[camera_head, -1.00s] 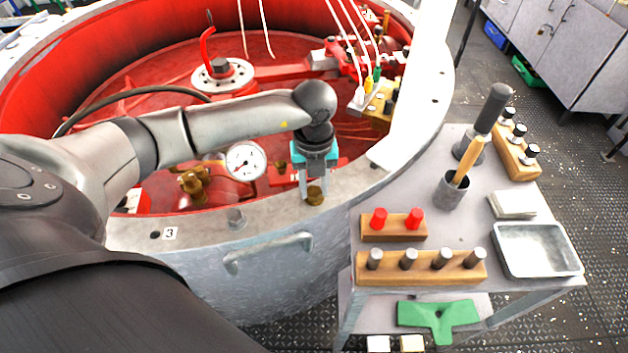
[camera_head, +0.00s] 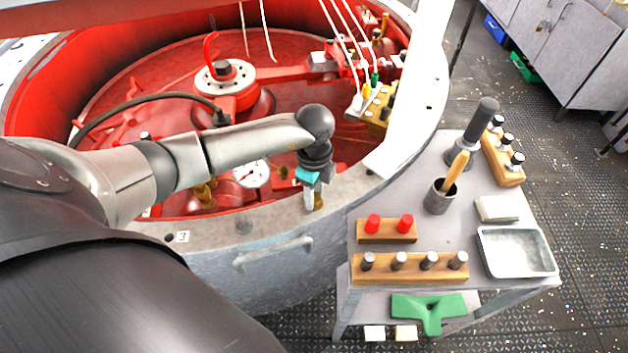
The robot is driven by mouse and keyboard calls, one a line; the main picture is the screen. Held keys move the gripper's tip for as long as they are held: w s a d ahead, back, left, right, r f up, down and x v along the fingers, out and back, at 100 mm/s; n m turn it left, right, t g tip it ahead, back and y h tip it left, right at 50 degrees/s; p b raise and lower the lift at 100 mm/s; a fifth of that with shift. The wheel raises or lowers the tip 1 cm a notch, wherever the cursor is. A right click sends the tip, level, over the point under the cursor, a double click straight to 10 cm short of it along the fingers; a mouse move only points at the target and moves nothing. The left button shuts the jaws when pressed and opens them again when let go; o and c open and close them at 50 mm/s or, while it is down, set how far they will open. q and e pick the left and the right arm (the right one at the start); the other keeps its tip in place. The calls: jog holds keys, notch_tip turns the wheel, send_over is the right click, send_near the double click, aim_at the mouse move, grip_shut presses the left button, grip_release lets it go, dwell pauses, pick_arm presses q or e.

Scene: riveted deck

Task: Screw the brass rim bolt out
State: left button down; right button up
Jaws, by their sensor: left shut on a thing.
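The brass rim bolt (camera_head: 319,201) stands on the grey rim (camera_head: 278,218) of the big round red-lined vessel. My left gripper (camera_head: 314,203), with a teal body and pale fingers, comes down over the rim and is shut on the bolt. The fingers cover part of the bolt, so its thread and seat are hidden. I cannot tell whether the bolt is clear of its hole. My right gripper is not in view.
A grey cart (camera_head: 455,225) stands right of the vessel. It carries a metal tray (camera_head: 516,252), a wooden block with red caps (camera_head: 387,236), a block with grey pegs (camera_head: 410,268) and a cup with a brush (camera_head: 439,196). A dial gauge (camera_head: 251,174) sits inside the vessel near my arm.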

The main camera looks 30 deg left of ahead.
pick_arm(q)
jog(key=n+p, duration=0.1)
jog(key=n, duration=0.1)
jog(key=n+p, duration=0.4)
jog(key=shift+s+d, duration=0.15)
jog(key=shift+s, duration=0.15)
jog(key=n+p, duration=0.2)
jog(key=n, duration=0.1)
jog(key=shift+f+n+p, duration=0.1)
jog(key=shift+n+p, duration=0.2)
jog(key=shift+n, duration=0.1)
jog(key=shift+f+n+p, duration=0.1)
jog(key=shift+n+p, duration=0.75)
jog(key=shift+n, duration=0.45)
jog(key=c, duration=0.8)
grip_release()
jog(key=shift+c, duration=0.2)
jog(key=o, duration=0.3)
jog(key=shift+w, duration=0.2)
jog(key=shift+o, duration=0.2)
jog(key=shift+r, duration=0.2)
